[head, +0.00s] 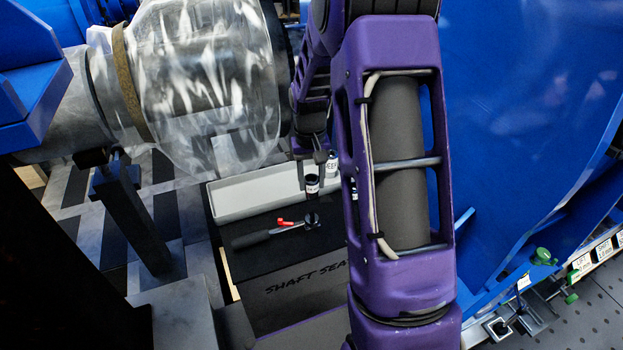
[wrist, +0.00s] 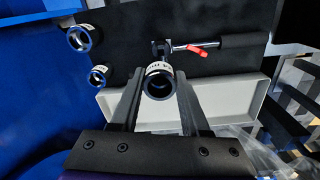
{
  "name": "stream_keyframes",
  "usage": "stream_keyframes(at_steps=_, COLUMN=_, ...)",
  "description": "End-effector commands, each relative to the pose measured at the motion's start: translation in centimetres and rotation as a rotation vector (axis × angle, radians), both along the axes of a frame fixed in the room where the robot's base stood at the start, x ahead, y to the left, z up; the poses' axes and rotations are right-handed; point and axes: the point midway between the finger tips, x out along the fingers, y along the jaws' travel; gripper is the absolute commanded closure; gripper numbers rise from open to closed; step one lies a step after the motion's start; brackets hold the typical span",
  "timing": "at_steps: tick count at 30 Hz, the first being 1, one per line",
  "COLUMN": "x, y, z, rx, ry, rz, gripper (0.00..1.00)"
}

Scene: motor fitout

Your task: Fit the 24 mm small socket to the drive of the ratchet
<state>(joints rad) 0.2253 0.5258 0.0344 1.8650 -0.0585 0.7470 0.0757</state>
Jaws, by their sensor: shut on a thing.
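My gripper (head: 311,178) is shut on a dark socket (head: 312,185) with a white label band. In the wrist view the held socket (wrist: 158,84) sits between the two fingers (wrist: 159,76), its round opening facing the camera; its label is too small to read surely. The ratchet lies on the black surface, with its dark handle (head: 252,239), red lever (head: 285,222) and head (head: 312,220). The held socket is above the ratchet head in the head view. In the wrist view the head (wrist: 161,48) shows just beyond the socket; contact cannot be told.
Two other white-banded sockets, a larger one (wrist: 80,38) and a smaller one (wrist: 98,75), stand left in the wrist view. A pale grey tray (head: 240,198) lies along the black bench (head: 262,262). Large blue housing (head: 535,120) and a clear-wrapped shaft part (head: 205,80) flank the area.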

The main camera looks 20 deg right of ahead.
Motion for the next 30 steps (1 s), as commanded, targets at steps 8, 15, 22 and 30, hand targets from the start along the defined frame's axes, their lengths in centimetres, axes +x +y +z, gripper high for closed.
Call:
stream_keyframes(at_steps=8, x=0.0, y=0.0, z=-0.5, rx=0.001, ry=0.001, rz=0.000, gripper=1.00)
stream_keyframes(at_steps=15, x=0.0, y=0.0, z=-2.4, rx=0.000, ry=0.002, rz=0.001, gripper=1.00)
stream_keyframes(at_steps=22, x=0.0, y=0.0, z=-4.6, rx=0.000, ry=0.000, rz=0.001, gripper=1.00)
stream_keyframes(at_steps=30, x=0.0, y=0.0, z=-5.8, rx=0.000, ry=0.001, rz=0.001, gripper=1.00)
